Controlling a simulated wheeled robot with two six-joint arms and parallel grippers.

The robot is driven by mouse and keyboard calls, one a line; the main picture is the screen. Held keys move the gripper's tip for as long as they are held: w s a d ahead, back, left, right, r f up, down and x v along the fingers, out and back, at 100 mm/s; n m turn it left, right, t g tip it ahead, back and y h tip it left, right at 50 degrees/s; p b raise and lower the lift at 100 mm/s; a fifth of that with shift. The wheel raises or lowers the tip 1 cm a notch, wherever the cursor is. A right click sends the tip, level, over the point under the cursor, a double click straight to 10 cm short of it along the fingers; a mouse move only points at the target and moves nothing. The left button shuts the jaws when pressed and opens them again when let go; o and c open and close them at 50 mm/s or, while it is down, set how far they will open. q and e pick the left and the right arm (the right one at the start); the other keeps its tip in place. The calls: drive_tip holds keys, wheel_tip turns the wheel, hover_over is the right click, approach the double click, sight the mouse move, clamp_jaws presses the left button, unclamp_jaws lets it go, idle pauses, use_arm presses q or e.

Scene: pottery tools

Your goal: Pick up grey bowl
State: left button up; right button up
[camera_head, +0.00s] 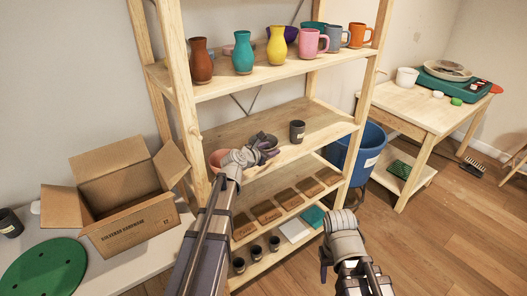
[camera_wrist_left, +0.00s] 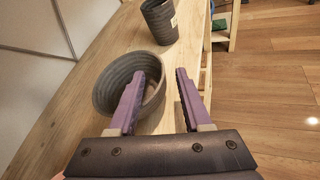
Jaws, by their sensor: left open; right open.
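The grey bowl (camera_wrist_left: 113,78) sits upright on the middle shelf. In the head view only part of the grey bowl (camera_head: 262,138) shows behind my left gripper (camera_head: 268,152). In the left wrist view my left gripper (camera_wrist_left: 161,72) is open at the bowl's right rim, with one purple finger over the bowl's inside and the other outside the rim. I cannot tell whether either finger touches it. My right gripper (camera_head: 341,222) is to the right of the lower shelves, away from the bowl; its fingers are mostly hidden.
A dark cup (camera_head: 297,131) stands to the right of the bowl, also in the left wrist view (camera_wrist_left: 160,20). A reddish bowl (camera_head: 217,158) is left of my gripper. The upper shelf (camera_head: 222,86) holds vases and mugs. A cardboard box (camera_head: 128,203) stands at left, a blue bin (camera_head: 350,150) at right.

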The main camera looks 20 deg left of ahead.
sight(274, 149)
use_arm(q)
drive_tip(key=x, duration=0.3)
drive_tip(key=shift+f+b, duration=0.15)
drive_tip(key=shift+b, duration=0.2)
clamp_jaws()
idle(1.0)
